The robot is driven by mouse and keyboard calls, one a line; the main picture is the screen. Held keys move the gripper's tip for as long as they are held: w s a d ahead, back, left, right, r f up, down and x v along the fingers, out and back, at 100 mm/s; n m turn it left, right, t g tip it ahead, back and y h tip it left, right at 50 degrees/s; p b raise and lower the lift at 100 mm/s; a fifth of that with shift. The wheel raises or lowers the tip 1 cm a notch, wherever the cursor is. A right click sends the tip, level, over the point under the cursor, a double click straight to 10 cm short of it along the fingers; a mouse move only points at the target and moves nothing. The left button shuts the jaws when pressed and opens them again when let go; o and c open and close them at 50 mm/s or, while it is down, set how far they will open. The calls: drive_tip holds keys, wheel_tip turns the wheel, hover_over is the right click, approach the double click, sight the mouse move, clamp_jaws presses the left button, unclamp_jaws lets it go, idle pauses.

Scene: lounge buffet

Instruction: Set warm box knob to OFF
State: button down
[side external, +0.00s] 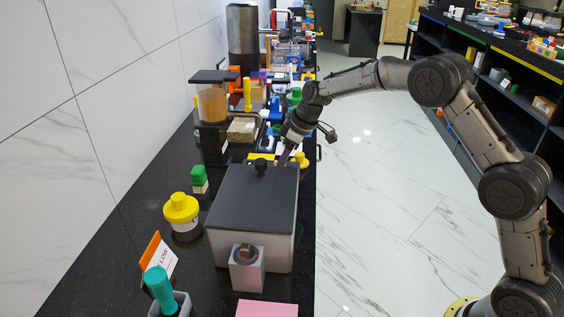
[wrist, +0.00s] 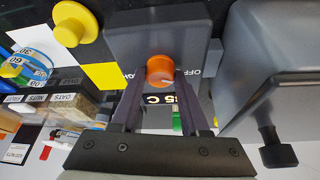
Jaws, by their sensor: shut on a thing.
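The orange warm box knob (wrist: 160,71) sits on a dark grey panel (wrist: 195,35) in the wrist view. A label that appears to read OFF lies to its right, and a "65 C" label lies below it. A small pale mark shows on its lower right face; its exact setting is hard to read. My gripper (wrist: 160,80) is shut on the knob, one finger on each side. In the side view my gripper (side external: 281,162) is low behind the grey lidded box (side external: 255,190), which hides the knob.
The box's black lid handle (wrist: 277,150) stands to the right of the fingers. A yellow round knob (wrist: 72,24) is at upper left. In the side view, a yellow-lidded jar (side external: 182,212) stands left of the box.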

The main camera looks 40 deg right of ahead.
drive_tip(key=shift+n, duration=0.4)
drive_tip(key=shift+c, duration=2.1)
unclamp_jaws()
drive_tip(key=v, duration=1.4)
drive_tip(key=shift+w, duration=0.15)
